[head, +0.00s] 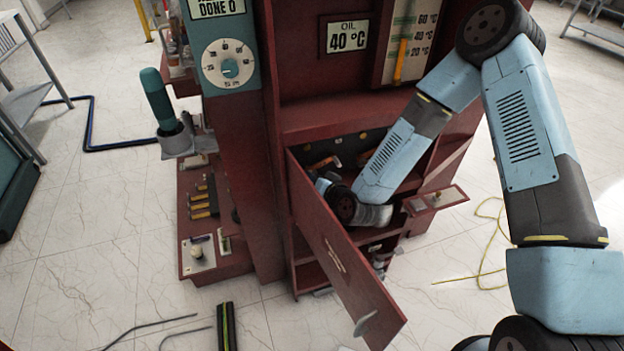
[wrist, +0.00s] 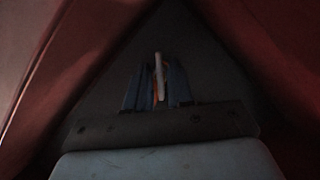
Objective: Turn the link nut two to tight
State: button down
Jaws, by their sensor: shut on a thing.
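My gripper shows in the wrist view (wrist: 158,88) as two dark blue fingers, close together on either side of a narrow pale upright piece (wrist: 159,72) with orange beside it. This looks like a link nut, but the picture is too dark to tell which one or how tight it is. In the head view my arm reaches into the red cabinet's compartment behind the open door, and the fingertips are hidden. A copper-coloured link (head: 325,162) shows inside at the upper left of the compartment, left of my wrist.
The open red door (head: 340,258) slants across the compartment's front, close to my wrist. A small red shelf (head: 436,201) juts out at the right. A green-handled tool (head: 158,100) stands in a holder at the left. A yellow cable (head: 480,270) lies on the floor.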

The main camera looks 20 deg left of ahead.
jog(key=m, duration=0.1)
jog(key=m+y, duration=0.2)
jog(key=m, duration=0.1)
jog(key=shift+w+d+f, duration=0.1)
jog(key=shift+d+f, duration=0.1)
jog(key=shift+f, duration=0.05)
jog(key=m+y, duration=0.2)
jog(key=m, duration=0.2)
jog(key=shift+f, duration=0.1)
jog(key=shift+m, duration=0.4)
jog(key=c, duration=1.3)
grip_release()
jog(key=v, duration=1.3)
jog(key=shift+d+f, duration=0.25)
jog(key=shift+d, duration=0.15)
